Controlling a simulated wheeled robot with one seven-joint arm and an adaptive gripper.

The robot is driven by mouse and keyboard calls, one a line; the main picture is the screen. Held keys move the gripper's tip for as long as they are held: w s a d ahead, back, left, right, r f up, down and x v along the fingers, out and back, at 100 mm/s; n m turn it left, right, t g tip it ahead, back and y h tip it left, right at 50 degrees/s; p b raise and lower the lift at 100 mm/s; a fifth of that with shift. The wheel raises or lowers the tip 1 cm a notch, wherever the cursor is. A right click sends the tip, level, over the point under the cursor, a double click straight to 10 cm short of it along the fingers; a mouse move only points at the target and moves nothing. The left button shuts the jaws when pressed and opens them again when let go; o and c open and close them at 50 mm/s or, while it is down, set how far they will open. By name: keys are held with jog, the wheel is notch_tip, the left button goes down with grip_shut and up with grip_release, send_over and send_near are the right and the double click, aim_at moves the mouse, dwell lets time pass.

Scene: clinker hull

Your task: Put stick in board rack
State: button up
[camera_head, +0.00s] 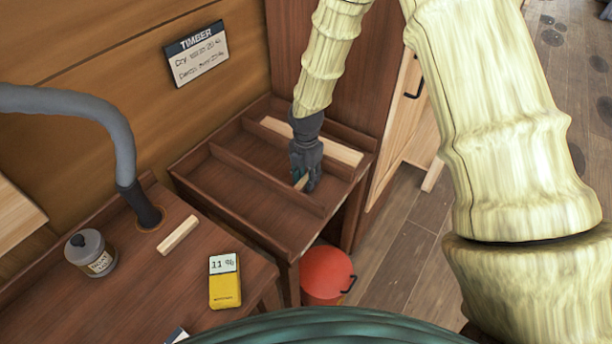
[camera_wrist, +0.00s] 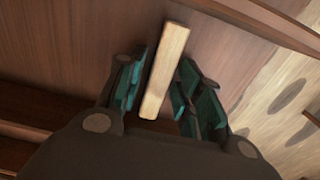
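A short pale wooden stick (camera_wrist: 165,72) lies between the teal finger pads of my gripper (camera_wrist: 160,88) in the wrist view. Whether the stick touches the rack floor is hard to tell.
A pale board (camera_head: 336,150) lies in the rack's back compartment. A similar pale wood block (camera_head: 178,235), a yellow meter (camera_head: 224,284) and a jar (camera_head: 90,252) are on the bench (camera_head: 150,300). A grey hose (camera_head: 110,130) arches above it. A red bucket (camera_head: 326,274) stands below the rack.

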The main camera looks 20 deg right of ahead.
aim_at(306, 178)
jog(key=shift+r, duration=0.1)
notch_tip(306, 178, up, 12)
jog(key=b, duration=0.2)
dwell(0.8)
